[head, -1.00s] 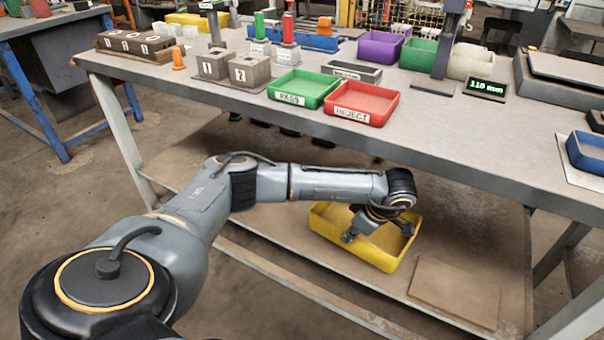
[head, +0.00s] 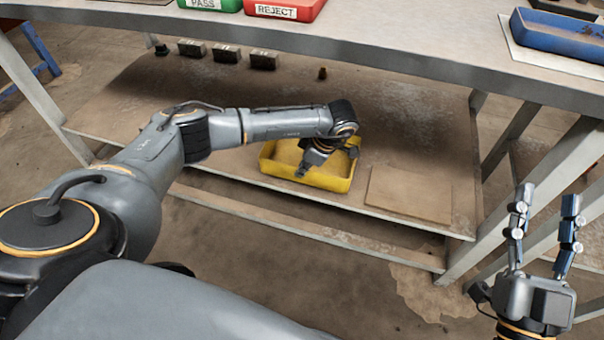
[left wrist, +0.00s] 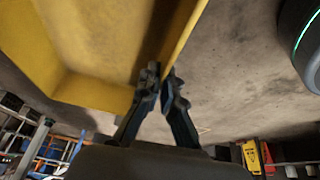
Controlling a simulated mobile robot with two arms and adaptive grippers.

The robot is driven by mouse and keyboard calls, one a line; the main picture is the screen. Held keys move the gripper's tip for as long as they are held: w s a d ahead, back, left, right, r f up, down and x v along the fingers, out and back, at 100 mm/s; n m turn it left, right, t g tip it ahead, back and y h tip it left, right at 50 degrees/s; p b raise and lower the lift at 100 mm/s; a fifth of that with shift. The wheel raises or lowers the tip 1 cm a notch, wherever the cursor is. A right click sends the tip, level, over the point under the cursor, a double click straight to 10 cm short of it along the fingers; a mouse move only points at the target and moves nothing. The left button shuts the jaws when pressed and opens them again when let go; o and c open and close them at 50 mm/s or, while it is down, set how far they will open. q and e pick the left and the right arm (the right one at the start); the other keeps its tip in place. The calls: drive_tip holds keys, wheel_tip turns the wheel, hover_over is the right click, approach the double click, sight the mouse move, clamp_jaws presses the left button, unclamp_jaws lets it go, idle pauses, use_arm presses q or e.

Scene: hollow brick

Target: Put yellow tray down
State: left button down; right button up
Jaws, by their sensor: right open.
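The yellow tray (head: 283,178) is at the lower shelf (head: 130,110) under the workbench, near its front edge, and looks about level and empty. I cannot tell whether its base touches the shelf. My left gripper (left wrist: 160,82) is closed on the tray's wall in the left wrist view, where the tray (left wrist: 90,50) fills the upper left. In the head view my left gripper (head: 325,160) is over the tray, and my wrist hides part of it. My right gripper (head: 545,202) is open and empty at the right, in front of the bench.
A flat brown board (head: 410,195) lies on the shelf just right of the tray. The benchtop (head: 420,45) overhangs the shelf. A bench leg (head: 480,245) stands near my right gripper.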

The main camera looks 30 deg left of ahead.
use_arm(q)
drive_tip(key=shift+f, duration=1.05)
use_arm(e)
drive_tip(key=shift+s+r+t+y, duration=0.15)
drive_tip(key=shift+s+r+t, duration=0.4)
drive_tip(key=shift+r, duration=0.15)
drive_tip(key=shift+s+r+t+y, duration=0.15)
drive_tip(key=shift+s+r+t, duration=0.3)
drive_tip(key=shift+r+t, duration=0.15)
use_arm(q)
drive_tip(key=shift+f, duration=0.1)
drive_tip(key=c, duration=1.5)
unclamp_jaws()
use_arm(e)
drive_tip(key=shift+s+d+r, duration=0.1)
drive_tip(key=shift+s+r, duration=0.05)
drive_tip(key=shift+r, duration=0.05)
